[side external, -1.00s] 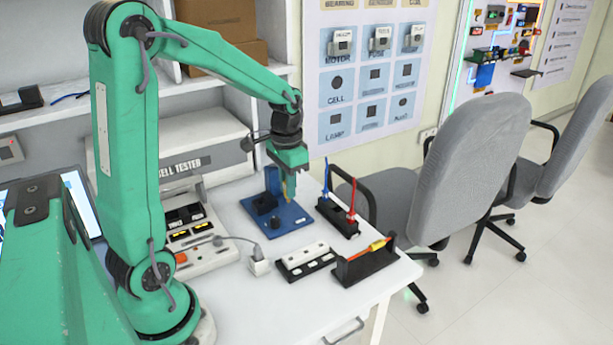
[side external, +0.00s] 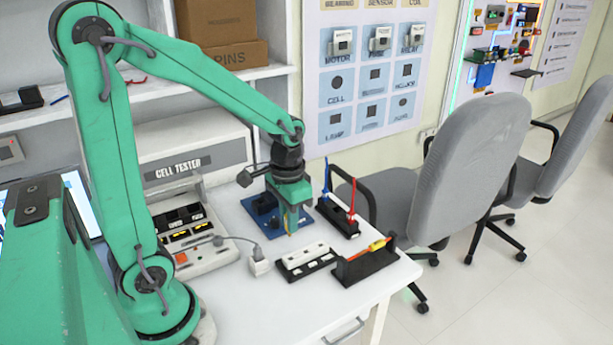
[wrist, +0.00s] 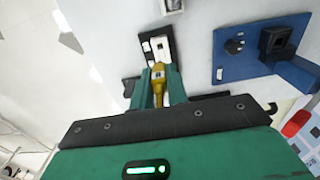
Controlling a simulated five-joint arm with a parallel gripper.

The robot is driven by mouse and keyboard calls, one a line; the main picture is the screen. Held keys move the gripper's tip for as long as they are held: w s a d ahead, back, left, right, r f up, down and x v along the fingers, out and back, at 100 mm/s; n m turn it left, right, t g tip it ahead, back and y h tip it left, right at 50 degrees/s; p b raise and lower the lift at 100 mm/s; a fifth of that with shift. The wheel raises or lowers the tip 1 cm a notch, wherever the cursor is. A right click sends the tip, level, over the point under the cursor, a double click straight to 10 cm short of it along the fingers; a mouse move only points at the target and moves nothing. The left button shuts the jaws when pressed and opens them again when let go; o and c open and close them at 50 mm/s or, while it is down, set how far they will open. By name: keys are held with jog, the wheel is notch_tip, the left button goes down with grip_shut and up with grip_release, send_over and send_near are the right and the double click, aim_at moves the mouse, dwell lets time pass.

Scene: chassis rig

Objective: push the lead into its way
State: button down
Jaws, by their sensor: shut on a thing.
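In the wrist view the white block (wrist: 160,47) lies just beyond the yellow lead, and the blue plate (wrist: 228,68) is off to the right. I cannot tell whether the lead touches anything. The fingers hide part of the lead.
A black rack holds a blue lead (side external: 326,178) and a red lead (side external: 352,200) upright. A black holder (side external: 352,270) with an orange and yellow bar lies at the desk's right edge. A white plug (side external: 260,263) and the cell tester (side external: 192,228) are on the left. The front desk is clear.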

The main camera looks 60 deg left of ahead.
aim_at(290, 236)
jog(key=shift+f, duration=0.1)
jog(key=shift+f, duration=2.75)
jog(key=shift+f, duration=1.4)
jog(key=c, duration=1.3)
grip_release()
jog(key=shift+r, duration=0.2)
jog(key=shift+r, duration=3.75)
